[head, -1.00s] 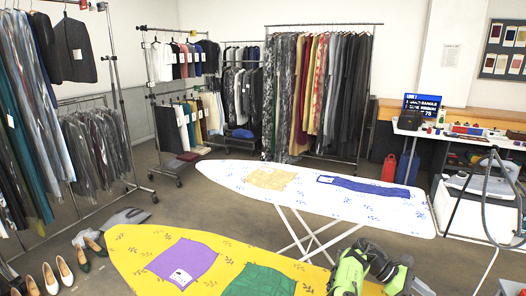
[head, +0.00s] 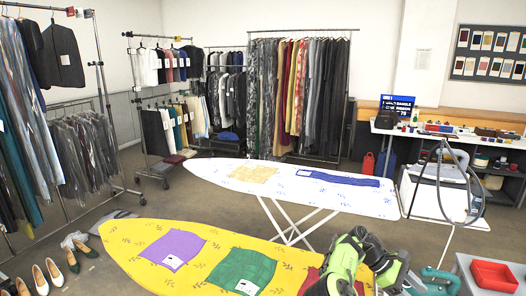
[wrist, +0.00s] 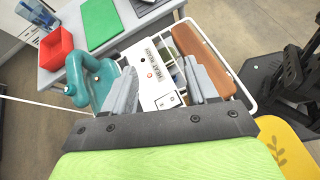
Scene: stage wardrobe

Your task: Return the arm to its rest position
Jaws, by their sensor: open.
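My gripper (wrist: 161,88) is open in the wrist view, its two grey fingers spread apart with nothing clearly held. Beyond and between the fingers shows a white labelled panel (wrist: 158,75) on a white wire-framed stand. A teal iron-like object (wrist: 92,80) lies just left of the fingers, and a brown pad (wrist: 203,55) to their right. My green and black arm (head: 345,262) is folded low at the bottom of the head view, over the near edge of the yellow board. My gripper's fingertips cannot be made out in the head view.
A yellow ironing board (head: 130,235) with purple and green cloths lies in front. A white ironing board (head: 225,172) stands behind. A side table with a red tray (head: 495,276) is at right. Clothes racks line the back; floor is open between boards and racks.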

